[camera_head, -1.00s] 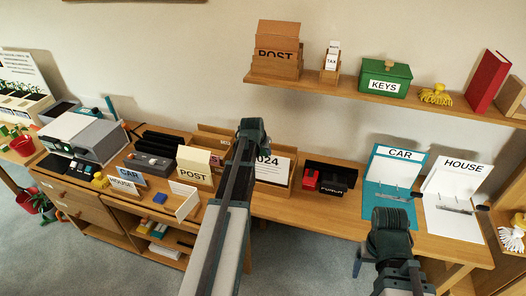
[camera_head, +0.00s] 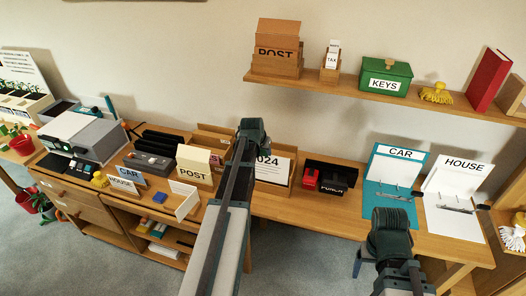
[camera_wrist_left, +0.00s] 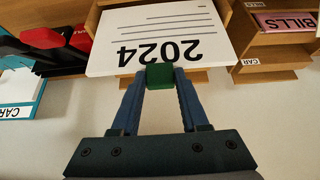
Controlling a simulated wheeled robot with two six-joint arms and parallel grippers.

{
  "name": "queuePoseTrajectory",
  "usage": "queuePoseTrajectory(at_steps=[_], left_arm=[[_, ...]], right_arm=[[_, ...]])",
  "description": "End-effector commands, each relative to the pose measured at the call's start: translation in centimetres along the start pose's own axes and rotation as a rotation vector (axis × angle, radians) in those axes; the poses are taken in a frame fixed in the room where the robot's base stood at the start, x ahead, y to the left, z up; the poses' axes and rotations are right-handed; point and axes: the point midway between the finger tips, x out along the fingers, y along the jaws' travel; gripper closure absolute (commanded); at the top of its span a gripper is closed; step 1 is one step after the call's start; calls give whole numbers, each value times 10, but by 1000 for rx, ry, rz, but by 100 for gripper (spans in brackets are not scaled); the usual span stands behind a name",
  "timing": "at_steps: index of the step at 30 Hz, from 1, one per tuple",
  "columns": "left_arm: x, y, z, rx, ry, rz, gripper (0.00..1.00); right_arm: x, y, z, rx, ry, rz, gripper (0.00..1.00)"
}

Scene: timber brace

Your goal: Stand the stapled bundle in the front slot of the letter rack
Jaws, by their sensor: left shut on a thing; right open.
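The stapled bundle, a white sheet marked 2024 (camera_head: 275,168), is in the wooden letter rack (camera_head: 292,182), partly covered by my left arm in the head view. In the left wrist view the bundle (camera_wrist_left: 160,35) appears upside down against the rack (camera_wrist_left: 232,15). My left gripper (camera_wrist_left: 160,78) is shut on a small green piece (camera_wrist_left: 160,75) at the middle of the bundle's top edge. My right gripper (camera_head: 362,262) is open and largely hidden by my right arm, in front of the desk.
A red and a black punch (camera_head: 333,183) stand right of the rack, then the CAR (camera_head: 390,182) and HOUSE (camera_head: 452,205) clipboards. A shelf (camera_head: 330,88) runs above. The desk front below the punches is clear.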

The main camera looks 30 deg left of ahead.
Motion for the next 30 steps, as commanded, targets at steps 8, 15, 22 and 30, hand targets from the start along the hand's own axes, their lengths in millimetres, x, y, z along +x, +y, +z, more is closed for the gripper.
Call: queuePoseTrajectory(at_steps=[8, 15, 22, 30], left_arm=[[11, 0, 7, 0, 1, 0, 100], [19, 0, 12, 0, 1, 0, 100], [26, 0, 16, 0, 1, 0, 100], [35, 0, 21, 0, 1, 0, 100]], right_arm=[[13, -1, -1, 0, 0, 0, 21], [22, -2, -1, 0, 0, 0, 21], [31, -3, -2, 0, 0, 0, 21], [41, -4, -2, 0, 0, 0, 21]])
